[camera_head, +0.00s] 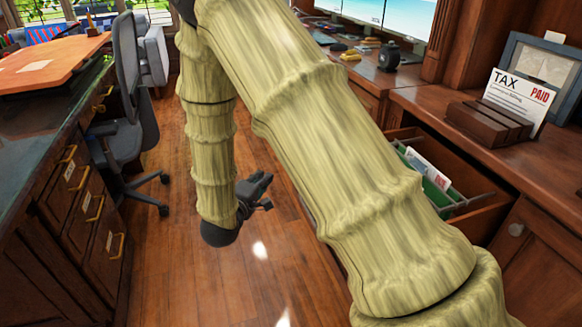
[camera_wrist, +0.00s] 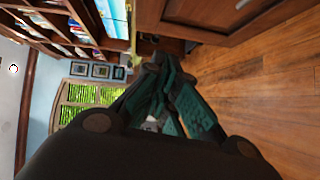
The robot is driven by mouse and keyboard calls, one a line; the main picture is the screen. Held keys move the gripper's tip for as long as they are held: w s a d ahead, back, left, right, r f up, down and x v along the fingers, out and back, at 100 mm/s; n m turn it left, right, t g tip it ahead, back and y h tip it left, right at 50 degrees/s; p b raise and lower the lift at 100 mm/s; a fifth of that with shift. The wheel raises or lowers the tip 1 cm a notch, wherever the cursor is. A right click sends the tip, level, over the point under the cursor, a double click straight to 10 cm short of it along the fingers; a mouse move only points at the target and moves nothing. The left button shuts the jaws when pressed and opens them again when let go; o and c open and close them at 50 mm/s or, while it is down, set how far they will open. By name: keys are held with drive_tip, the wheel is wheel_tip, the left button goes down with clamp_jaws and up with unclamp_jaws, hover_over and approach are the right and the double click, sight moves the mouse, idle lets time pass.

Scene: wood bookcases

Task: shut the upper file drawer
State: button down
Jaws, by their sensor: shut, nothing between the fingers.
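In the head view, an open wooden drawer (camera_head: 487,213) sticks out from the desk on the right. A green file holder (camera_head: 437,196) and papers (camera_head: 427,168) are inside it. My arm hides part of the drawer's front. My gripper (camera_head: 266,184) is over the floor to the left of the drawer, apart from it, and looks shut and empty. In the wrist view, my gripper's fingers (camera_wrist: 163,82) are together with nothing between them. A wooden cabinet front (camera_wrist: 215,15) shows at the top of that view.
A left-hand cabinet with several brass-handled drawers (camera_head: 75,205) faces the desk. A grey office chair (camera_head: 125,110) stands behind it. A letter holder (camera_head: 490,122) and a picture frame (camera_head: 545,70) stand on the desk top. The wooden floor (camera_head: 180,265) between is clear.

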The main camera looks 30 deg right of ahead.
drive_tip(key=w+d+r+h+b, duration=0.1)
drive_tip(key=w+d+b, duration=0.1)
drive_tip(key=d, duration=0.4)
drive_tip(key=w+d+r+h+b, duration=0.1)
drive_tip(key=w+d+r+b, duration=0.1)
drive_tip(key=d+b, duration=0.2)
drive_tip(key=shift+w+d+g+b, duration=0.3)
drive_tip(key=shift+d+b, duration=0.1)
drive_tip(key=shift+d, duration=0.9)
